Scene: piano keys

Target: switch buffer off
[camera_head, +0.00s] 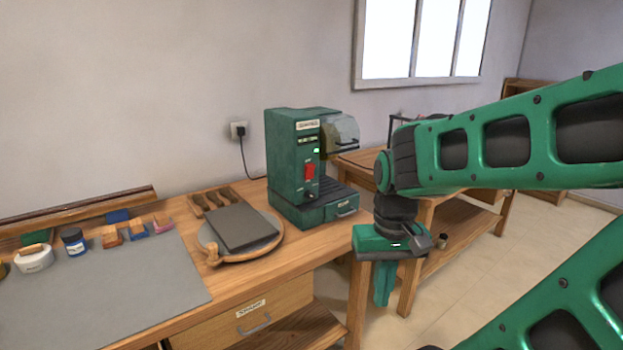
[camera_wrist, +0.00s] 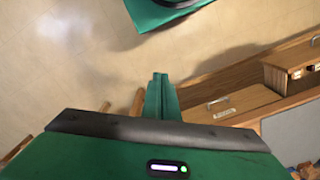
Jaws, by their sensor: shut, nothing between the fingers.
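The buffer (camera_head: 290,160) is a dark green box-shaped machine near the right end of the wooden workbench in the head view. Its front has a red switch (camera_head: 309,171), and a small green light (camera_head: 316,151) glows above it. A clear rounded guard (camera_head: 341,135) sits on its right side. My gripper (camera_head: 383,297) points down to the right of the buffer, apart from it and beyond the bench edge. Its fingers are together and empty. The wrist view shows the closed fingertips (camera_wrist: 160,80) over the floor; the red switch does not show there.
The workbench (camera_head: 255,290) holds a grey mat (camera_head: 120,295), a round board with a dark slab (camera_head: 241,226), and several small blocks and jars at left. A second wooden table (camera_head: 440,215) stands behind my gripper. Clear floor (camera_head: 480,270) lies to the right.

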